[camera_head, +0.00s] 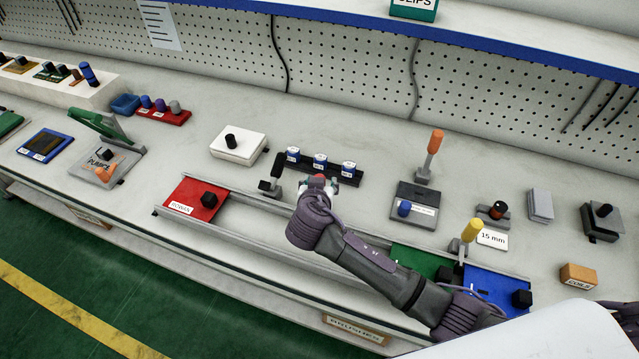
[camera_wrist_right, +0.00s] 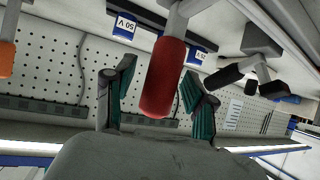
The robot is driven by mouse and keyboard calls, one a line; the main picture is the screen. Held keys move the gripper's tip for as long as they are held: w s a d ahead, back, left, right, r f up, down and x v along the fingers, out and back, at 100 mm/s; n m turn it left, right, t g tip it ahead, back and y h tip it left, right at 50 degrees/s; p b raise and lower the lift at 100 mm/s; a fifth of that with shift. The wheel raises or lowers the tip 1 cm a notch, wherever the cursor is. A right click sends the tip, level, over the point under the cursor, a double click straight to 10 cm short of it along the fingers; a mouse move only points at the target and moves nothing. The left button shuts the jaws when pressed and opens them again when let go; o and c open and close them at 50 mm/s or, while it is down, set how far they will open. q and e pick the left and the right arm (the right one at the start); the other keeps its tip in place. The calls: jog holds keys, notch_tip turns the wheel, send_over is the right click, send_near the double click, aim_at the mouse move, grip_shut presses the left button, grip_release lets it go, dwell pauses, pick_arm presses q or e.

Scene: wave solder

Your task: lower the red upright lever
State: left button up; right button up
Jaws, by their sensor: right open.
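The red lever handle (camera_wrist_right: 165,75) fills the middle of the right wrist view, upright and with its grey stem at the top of that turned-over picture. In the head view only a bit of red (camera_head: 319,177) shows at the end of my right arm; the rest is hidden by the wrist. My right gripper (camera_wrist_right: 158,68) is open, with one green-padded finger on each side of the red handle; a gap shows on both sides. In the head view my right gripper (camera_head: 318,186) is mostly covered by its own wrist. My left gripper is not in view.
A black lever (camera_head: 275,172) stands close left of my right gripper. A rack with blue-and-white parts (camera_head: 320,166) lies just behind. An orange lever (camera_head: 434,145) and a yellow lever (camera_head: 470,232) stand to the right. A rail with a red plate (camera_head: 190,198) runs in front.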

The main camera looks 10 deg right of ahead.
jog(key=v, duration=1.2)
dwell(0.3)
